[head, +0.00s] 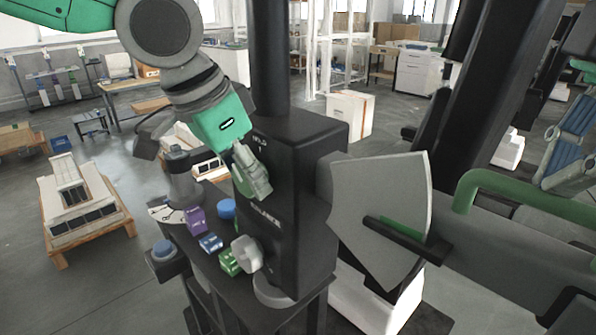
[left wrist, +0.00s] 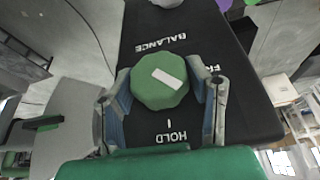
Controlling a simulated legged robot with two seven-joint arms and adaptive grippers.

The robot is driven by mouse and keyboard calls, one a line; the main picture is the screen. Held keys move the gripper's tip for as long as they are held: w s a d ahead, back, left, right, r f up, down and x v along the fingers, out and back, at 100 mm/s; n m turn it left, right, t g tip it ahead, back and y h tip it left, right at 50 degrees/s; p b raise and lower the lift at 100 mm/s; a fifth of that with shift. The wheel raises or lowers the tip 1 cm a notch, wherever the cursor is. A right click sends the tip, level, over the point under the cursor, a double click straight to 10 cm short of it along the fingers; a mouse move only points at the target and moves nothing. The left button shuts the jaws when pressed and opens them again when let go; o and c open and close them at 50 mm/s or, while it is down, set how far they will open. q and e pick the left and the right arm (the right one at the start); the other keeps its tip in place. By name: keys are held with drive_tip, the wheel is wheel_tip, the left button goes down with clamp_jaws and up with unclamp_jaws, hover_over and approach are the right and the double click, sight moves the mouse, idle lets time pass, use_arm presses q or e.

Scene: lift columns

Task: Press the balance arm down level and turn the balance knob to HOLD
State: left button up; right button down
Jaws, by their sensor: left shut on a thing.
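The green balance knob (left wrist: 160,82) has a white mark that points right and slightly down in the left wrist view, towards the FREE side, not at HOLD (left wrist: 171,137). My left gripper (head: 256,182) is shut on this knob, with a finger on each side. The head view shows only part of the knob (head: 243,184). The grey balance arm (head: 500,250) slopes down to the right in the head view. Its black pointer (head: 405,241) lies across the pale sector plate (head: 380,190), next to a green mark. My right gripper (head: 570,140) is partly cut off beside the green handle (head: 520,193); contact is unclear.
The black housing (head: 305,190) stands on a dark bench. A purple block (head: 195,219), blue and green blocks and a pale knob (head: 246,253) are near its front. A pallet (head: 85,225) is on the floor at left.

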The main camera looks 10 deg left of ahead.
use_arm(q)
drive_tip(key=t+y, duration=0.2)
drive_tip(key=y, duration=0.1)
drive_tip(key=shift+s+d+m+t+y, duration=0.1)
drive_tip(key=shift+d+m+t+y, duration=0.05)
drive_tip(key=shift+m+t+y, duration=0.2)
use_arm(e)
drive_tip(key=shift+s+f, duration=0.1)
use_arm(q)
drive_tip(key=shift+s+f+m+t+y, duration=0.15)
drive_tip(key=shift+m+t+y, duration=0.4)
drive_tip(key=shift+t+y, duration=0.7)
drive_tip(key=shift+d+y, duration=0.1)
drive_tip(key=shift+y, duration=0.3)
drive_tip(key=o, duration=1.2)
drive_tip(key=shift+c, duration=0.2)
drive_tip(key=v, duration=1.1)
drive_tip(key=shift+s+r, duration=0.2)
drive_tip(key=shift+r, duration=0.15)
drive_tip(key=shift+d+r, duration=0.1)
drive_tip(key=shift+d, duration=0.05)
